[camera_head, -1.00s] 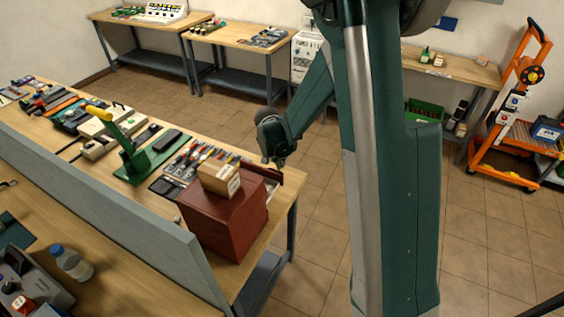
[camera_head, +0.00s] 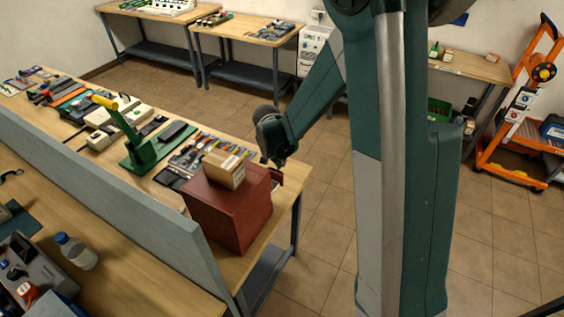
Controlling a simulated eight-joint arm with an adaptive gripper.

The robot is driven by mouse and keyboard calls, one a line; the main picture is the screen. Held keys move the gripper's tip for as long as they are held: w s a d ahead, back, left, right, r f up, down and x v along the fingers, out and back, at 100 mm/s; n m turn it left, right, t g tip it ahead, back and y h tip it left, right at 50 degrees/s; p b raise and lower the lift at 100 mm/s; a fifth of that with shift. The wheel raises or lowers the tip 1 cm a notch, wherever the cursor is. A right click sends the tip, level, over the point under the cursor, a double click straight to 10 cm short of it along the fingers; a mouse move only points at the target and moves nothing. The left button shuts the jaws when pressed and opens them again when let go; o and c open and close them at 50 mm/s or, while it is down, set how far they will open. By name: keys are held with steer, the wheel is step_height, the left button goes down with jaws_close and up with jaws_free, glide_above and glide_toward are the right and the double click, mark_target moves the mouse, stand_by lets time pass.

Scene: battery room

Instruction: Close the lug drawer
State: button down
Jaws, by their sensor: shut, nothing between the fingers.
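The dark red cabinet (camera_head: 228,213) stands near the right end of the long workbench, with a cardboard box on its top. The lug drawer (camera_head: 277,177) shows only as a small red edge sticking out past the cabinet's far right side. The rest of it is hidden behind the cabinet and my gripper. My gripper (camera_head: 277,163) is shut and empty, pointing down right at the drawer's protruding end. I cannot tell whether the fingertips touch it.
The cardboard box (camera_head: 224,168) sits on the cabinet. Hand tools (camera_head: 197,151) and a green press with a yellow handle (camera_head: 139,152) lie beyond it to the left. A grey-blue divider (camera_head: 120,195) runs along the bench.

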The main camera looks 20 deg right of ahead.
step_height(320, 180, up, 10)
stand_by(1.1)
steer(key=shift+w+r, duration=0.1)
steer(key=shift+w+d, duration=0.1)
steer(key=shift+d, duration=0.05)
steer(key=w+d+g+y, duration=0.4)
steer(key=w, duration=0.1)
steer(key=shift+w+d+f+g+y, duration=0.15)
steer(key=shift+w+f+g+y, duration=0.15)
steer(key=shift+w+f, duration=0.1)
stand_by(0.4)
